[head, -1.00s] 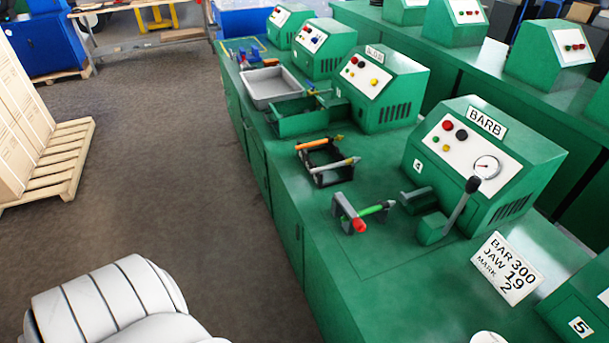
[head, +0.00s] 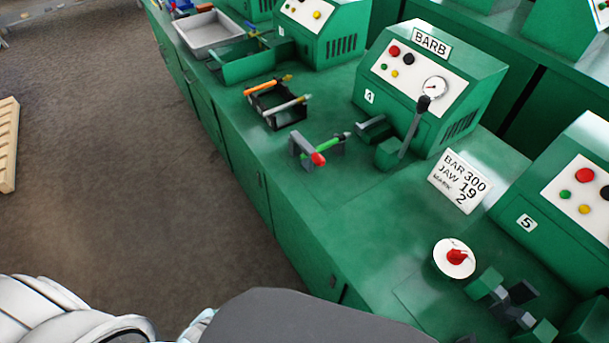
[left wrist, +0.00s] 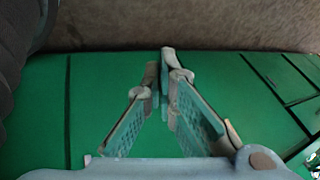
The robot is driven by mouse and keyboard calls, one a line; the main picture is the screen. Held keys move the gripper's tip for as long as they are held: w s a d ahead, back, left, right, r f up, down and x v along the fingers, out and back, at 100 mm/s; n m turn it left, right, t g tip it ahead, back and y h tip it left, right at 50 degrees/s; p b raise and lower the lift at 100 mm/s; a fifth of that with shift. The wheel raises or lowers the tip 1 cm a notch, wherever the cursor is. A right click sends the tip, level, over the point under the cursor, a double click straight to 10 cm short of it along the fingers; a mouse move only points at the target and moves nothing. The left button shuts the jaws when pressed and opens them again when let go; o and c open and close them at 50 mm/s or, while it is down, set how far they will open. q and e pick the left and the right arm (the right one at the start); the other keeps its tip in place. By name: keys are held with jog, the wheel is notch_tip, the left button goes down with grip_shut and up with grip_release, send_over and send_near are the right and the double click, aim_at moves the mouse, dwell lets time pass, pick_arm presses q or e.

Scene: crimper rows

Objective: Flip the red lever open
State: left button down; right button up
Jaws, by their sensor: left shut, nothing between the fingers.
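A small red lever (head: 456,256) sits on a round white disc (head: 453,259) on the green bench top, at the lower right of the head view. My left gripper (left wrist: 166,62) shows in the left wrist view, with its fingertips together and nothing between them. Green bench surfaces lie behind the fingers there, and the lever is not recognisable in that view. I cannot make out the left gripper's fingers in the head view. My right gripper is not in view.
The BARB machine (head: 430,85) with its upright black-knobbed handle (head: 412,128) stands behind a sign (head: 459,181). A stand with a red-tipped green rod (head: 325,148) and a black tray (head: 277,106) are farther left. Machine 5 (head: 570,190) is right of the disc.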

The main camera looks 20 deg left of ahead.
pick_arm(q)
jog(key=w+a+r+m+t+b, duration=0.2)
jog(key=w+r+m+t, duration=0.15)
jog(key=w, duration=0.75)
jog(key=m+t+h+b, duration=0.6)
jog(key=m+h, duration=0.2)
jog(key=m, duration=1.2)
send_near(307, 147)
jog(key=s+a+f, duration=0.5)
jog(key=f, duration=0.5)
jog(key=d+r+m+g+h+b, duration=0.2)
jog(key=r+m, duration=0.5)
jog(key=m, duration=0.7)
jog(key=shift+w+d+g+h, duration=0.3)
jog(key=shift+d+g+h, duration=0.4)
jog(key=shift+d, duration=0.25)
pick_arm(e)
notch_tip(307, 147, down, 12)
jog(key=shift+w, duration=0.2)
pick_arm(q)
jog(key=shift+w+d+m, duration=0.1)
jog(key=shift+m, duration=0.15)
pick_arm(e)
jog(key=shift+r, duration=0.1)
pick_arm(q)
jog(key=b+x, duration=0.1)
jog(key=x, duration=0.9)
jog(key=shift+b, duration=0.35)
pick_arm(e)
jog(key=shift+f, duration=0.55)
